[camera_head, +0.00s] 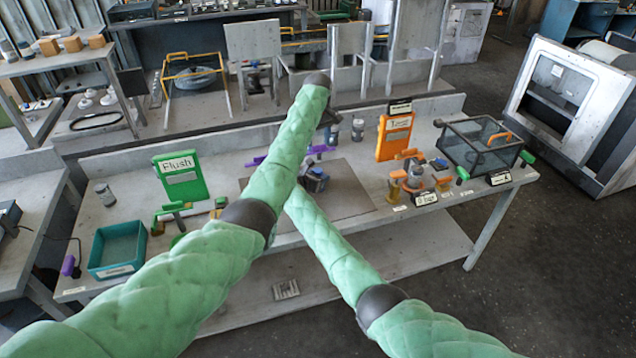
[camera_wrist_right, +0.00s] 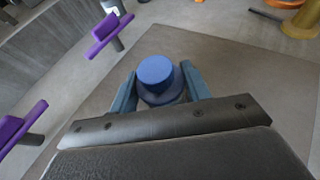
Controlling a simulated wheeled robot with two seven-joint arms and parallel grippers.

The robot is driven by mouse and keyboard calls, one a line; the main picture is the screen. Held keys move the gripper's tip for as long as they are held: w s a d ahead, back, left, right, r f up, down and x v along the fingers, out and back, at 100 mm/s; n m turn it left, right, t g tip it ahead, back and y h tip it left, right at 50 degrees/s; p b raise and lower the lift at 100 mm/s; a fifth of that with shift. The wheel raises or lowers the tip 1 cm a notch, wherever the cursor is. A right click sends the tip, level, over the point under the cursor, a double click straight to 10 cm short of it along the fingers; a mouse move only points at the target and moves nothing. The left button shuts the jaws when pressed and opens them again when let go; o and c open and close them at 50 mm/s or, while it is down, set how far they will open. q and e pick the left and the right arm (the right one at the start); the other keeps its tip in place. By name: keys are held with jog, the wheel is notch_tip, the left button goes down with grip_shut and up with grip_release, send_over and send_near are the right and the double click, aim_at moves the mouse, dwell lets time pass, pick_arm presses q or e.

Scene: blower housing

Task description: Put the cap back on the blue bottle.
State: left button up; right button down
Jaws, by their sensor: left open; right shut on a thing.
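The blue bottle (camera_wrist_right: 161,95) stands between the fingers of my right gripper (camera_wrist_right: 159,88) in the right wrist view, over the brown mat. A narrower round blue top (camera_wrist_right: 155,70) rises from it; I cannot tell whether this is its cap or its bare neck. In the head view my right gripper (camera_head: 316,178) is small and dark at the mat, with a bit of blue at it. My left gripper (camera_head: 329,117) is farther back and higher, near two small jars, mostly hidden by its own arm. It is open. I see no separate loose cap.
The mat (camera_head: 345,200) is mostly clear. Purple holders (camera_wrist_right: 108,35) stand behind it. A green board (camera_head: 181,177) and teal bin (camera_head: 118,248) are left; an orange board (camera_head: 394,137), orange fixture (camera_head: 408,180) and clear-sided case (camera_head: 480,145) are right. A jar (camera_head: 357,131) stands at the back.

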pick_arm(q)
jog(key=shift+r, duration=0.3)
pick_arm(e)
jog(key=c, duration=0.6)
grip_release()
pick_arm(q)
jog(key=shift+f, duration=0.1)
pick_arm(e)
jog(key=shift+s+a, duration=0.2)
jog(key=shift+s, duration=0.05)
pick_arm(q)
jog(key=shift+f+b, duration=1.05)
jog(key=shift+b, duration=0.05)
pick_arm(e)
jog(key=shift+v, duration=3.6)
pick_arm(q)
jog(key=shift+r, duration=0.1)
pick_arm(e)
jog(key=shift+r, duration=0.1)
